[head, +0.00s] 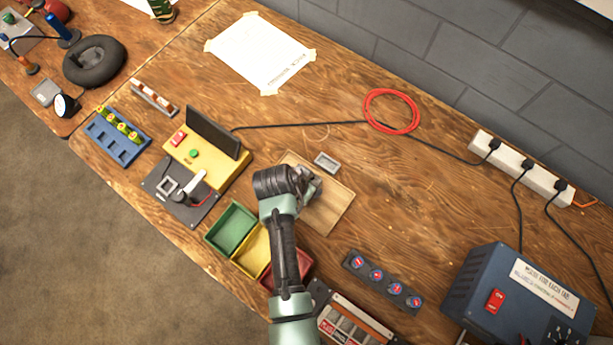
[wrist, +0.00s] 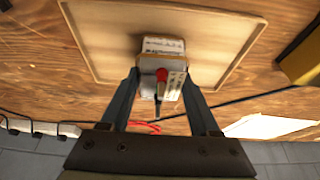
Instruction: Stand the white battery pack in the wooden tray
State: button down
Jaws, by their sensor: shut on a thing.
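My gripper (wrist: 161,78) is shut on the white battery pack (wrist: 163,47), with one finger on each side of it. The pack has printed marks, and a red part and a dark part show on its near side. In the wrist view it is in front of the wooden tray (wrist: 100,45), inside its raised rim. In the head view my gripper (head: 308,186) is over the wooden tray (head: 335,212), and my arm hides most of the pack and the tray's left part. I cannot tell whether the pack touches the tray floor.
A small grey frame (head: 326,162) lies by the tray's far edge. A yellow box with a dark screen (head: 212,160) and green, yellow and red bins (head: 232,229) stand to the left. A strip with several round buttons (head: 383,278) is at the right. Bench beyond the tray is mostly clear.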

jog(key=shift+f, duration=0.25)
dwell(0.4)
jog(key=shift+c, duration=1.1)
grip_release()
jog(key=shift+o, duration=0.9)
jog(key=shift+r+p, duration=3.25)
jog(key=shift+r, duration=0.3)
